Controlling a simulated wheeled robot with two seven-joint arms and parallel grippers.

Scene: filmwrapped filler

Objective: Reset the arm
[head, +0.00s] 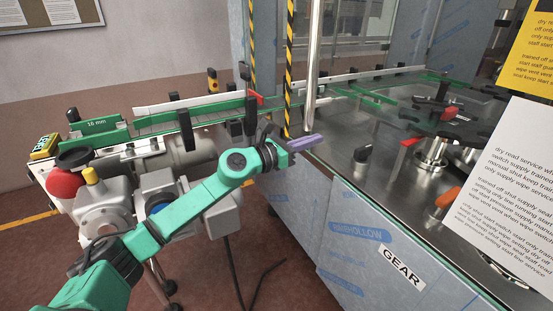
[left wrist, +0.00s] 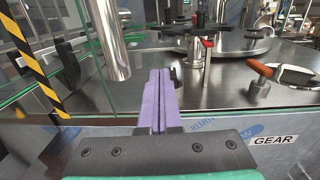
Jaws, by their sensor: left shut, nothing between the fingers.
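My left arm is green and reaches in from the lower left of the head view. Its gripper (head: 304,143) has purple fingers and is at the front edge of the machine's steel table (head: 355,185). In the left wrist view the two purple fingers (left wrist: 162,98) lie side by side, shut, with nothing between them. They point toward the steel table, and I cannot tell how far above it they are. My right gripper is in neither view.
A conveyor (head: 160,120) with green rails runs into the machine from the left. A red emergency button (head: 64,183) is beside it. A steel post (head: 313,60) and a yellow-black striped post (head: 290,60) stand close to my gripper. Red-handled clamps (head: 411,142) are on the table.

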